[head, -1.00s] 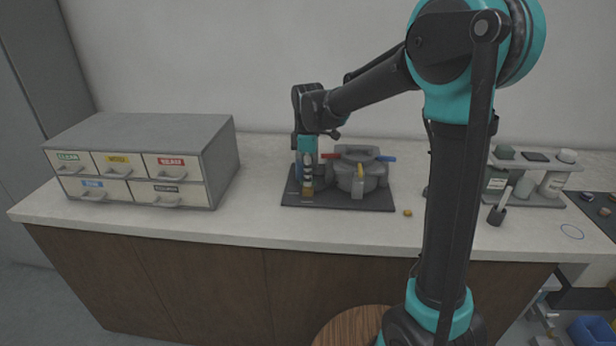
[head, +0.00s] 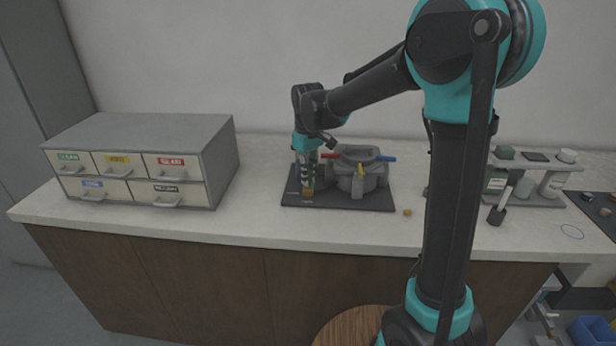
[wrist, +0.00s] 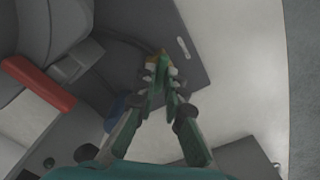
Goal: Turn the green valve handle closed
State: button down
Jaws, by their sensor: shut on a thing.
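My gripper (head: 307,186) points down at the left side of the grey press (head: 362,174) on its dark base plate (head: 345,205). In the wrist view my gripper's fingertips (wrist: 158,70) are closed on a small green piece, the green valve handle (wrist: 158,86), mostly hidden between the fingers. A brass-yellow part shows just beyond the fingertips. In the head view the fingers hide the green handle. A red handle (head: 331,156), a blue handle (head: 386,158) and a yellow handle (head: 361,171) stand out from the press; the red handle (wrist: 38,82) is also large in the wrist view.
A grey drawer cabinet (head: 222,165) with labelled drawers stands on the counter (head: 250,222) to the left. A small brass piece (head: 407,212) lies right of the base plate. The counter front is clear.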

jog(key=m, duration=0.4)
jog(key=shift+m, duration=2.5)
jog(key=c, duration=1.6)
grip_release()
notch_tip(320, 180, up, 12)
